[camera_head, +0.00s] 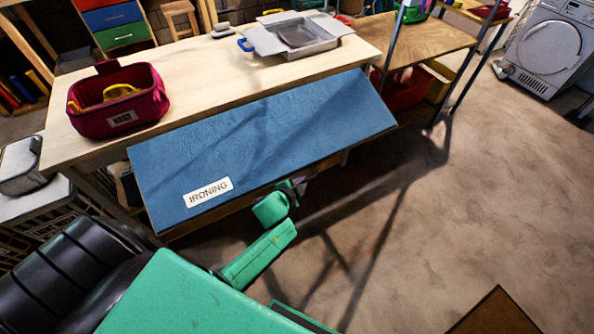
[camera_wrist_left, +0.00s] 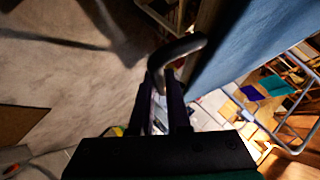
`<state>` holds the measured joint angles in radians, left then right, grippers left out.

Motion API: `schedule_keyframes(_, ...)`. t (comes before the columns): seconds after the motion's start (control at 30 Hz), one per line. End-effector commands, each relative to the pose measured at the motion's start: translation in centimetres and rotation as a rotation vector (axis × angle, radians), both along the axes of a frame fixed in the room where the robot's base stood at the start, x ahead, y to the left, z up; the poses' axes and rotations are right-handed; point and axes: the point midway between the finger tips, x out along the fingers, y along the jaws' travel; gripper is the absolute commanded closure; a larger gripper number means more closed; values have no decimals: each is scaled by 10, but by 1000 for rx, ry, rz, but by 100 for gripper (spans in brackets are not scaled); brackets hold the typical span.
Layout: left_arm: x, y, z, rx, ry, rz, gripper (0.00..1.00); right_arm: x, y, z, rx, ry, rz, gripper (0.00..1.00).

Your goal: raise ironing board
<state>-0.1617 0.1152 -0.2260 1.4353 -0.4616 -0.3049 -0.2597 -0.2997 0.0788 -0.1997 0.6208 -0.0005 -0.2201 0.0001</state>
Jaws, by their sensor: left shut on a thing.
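The blue ironing board (camera_head: 265,140), with a white "IRONING" label, slopes down from the front edge of the wooden workbench. My left gripper (camera_head: 298,187) is at the board's lower front edge, its fingertips partly hidden in the head view. In the left wrist view my left gripper (camera_wrist_left: 168,92) is shut on a grey bent handle (camera_wrist_left: 180,48) beside the blue board (camera_wrist_left: 237,45). My right gripper is in neither view.
The workbench (camera_head: 190,72) carries a magenta basket (camera_head: 120,115) and a grey metal tray (camera_head: 295,38). A grey container (camera_head: 20,165) stands at the left. A washing machine (camera_head: 550,45) stands at the back right. The floor (camera_head: 430,230) to the right is mostly clear.

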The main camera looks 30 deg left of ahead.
Motion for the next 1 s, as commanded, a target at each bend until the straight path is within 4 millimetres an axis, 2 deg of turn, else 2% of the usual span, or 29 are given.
schedule_keyframes(0.03,-2,-4,31,-1,-3,-3,100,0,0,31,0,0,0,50)
schedule_keyframes(0.1,-4,-7,48,0,-5,-3,100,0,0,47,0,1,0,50)
schedule_keyframes(0.3,-7,-12,86,1,-6,-3,100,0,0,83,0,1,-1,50)
schedule_keyframes(0.4,-7,-13,100,2,-6,-3,100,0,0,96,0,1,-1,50)
schedule_keyframes(0.6,-8,-13,113,3,-4,-2,100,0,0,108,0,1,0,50)
schedule_keyframes(1.0,-6,-12,118,6,-10,-2,100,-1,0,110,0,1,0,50)
